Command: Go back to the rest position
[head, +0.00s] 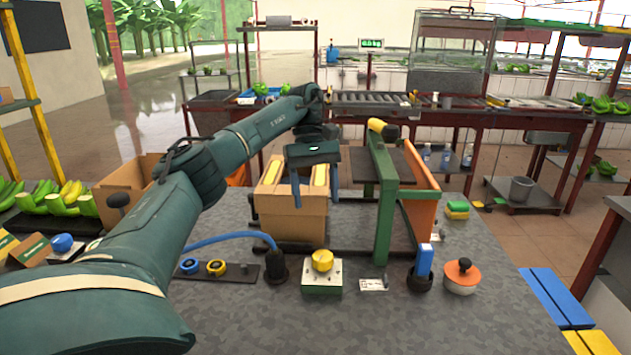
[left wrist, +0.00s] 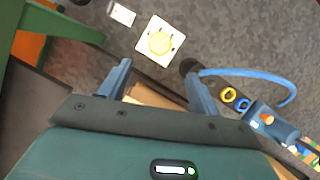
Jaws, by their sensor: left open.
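My left arm reaches in from the left in the head view and ends in my left gripper (head: 315,202). The gripper points down with its two blue fingers apart and nothing between them. It hangs in front of an open cardboard box (head: 290,222) with yellow strips on top, and hides part of it. Whether it touches the box I cannot tell. In the left wrist view the gripper (left wrist: 156,66) is also open and empty, over the grey table (left wrist: 235,45). My right gripper is in neither view.
A green and orange frame (head: 388,205) stands right of the gripper. In front are a yellow knob on a box (head: 322,285), a blue hose (head: 225,238), a blue block in a black holder (head: 424,262) and an orange pot (head: 461,278). Bananas (head: 60,198) lie at left. The table's front right is mostly clear.

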